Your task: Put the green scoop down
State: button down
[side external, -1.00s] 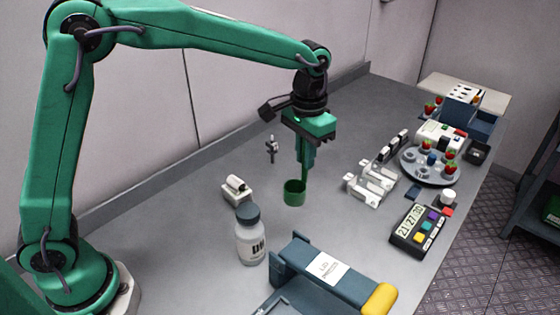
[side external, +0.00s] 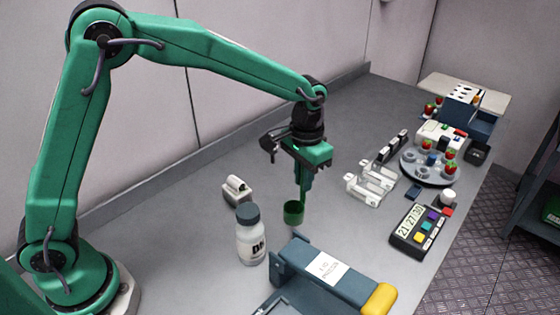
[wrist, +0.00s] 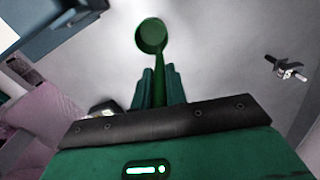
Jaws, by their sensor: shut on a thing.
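The green scoop (side external: 293,213) is a round cup on an upright handle. My gripper (side external: 303,184) is shut on the handle above the cup. In the wrist view the cup of the scoop (wrist: 151,37) shows beyond the fingers of my gripper (wrist: 159,88), with the handle between them. The cup is at or just above the grey bench (side external: 225,155); I cannot tell whether it touches.
A white bottle with a dark cap (side external: 251,240) and a small white device (side external: 236,190) stand left of the scoop. A blue-grey dispenser (side external: 335,280) lies in front. White clips (side external: 368,185) and a timer (side external: 419,232) are to the right. Bare bench surrounds the cup.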

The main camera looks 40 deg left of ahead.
aim_at(302, 197)
jog(key=shift+f, duration=1.8)
jog(key=shift+f, duration=0.15)
jog(key=c, duration=1.4)
grip_release()
notch_tip(302, 197, up, 12)
jog(key=shift+f, duration=0.1)
jog(key=shift+r, duration=0.3)
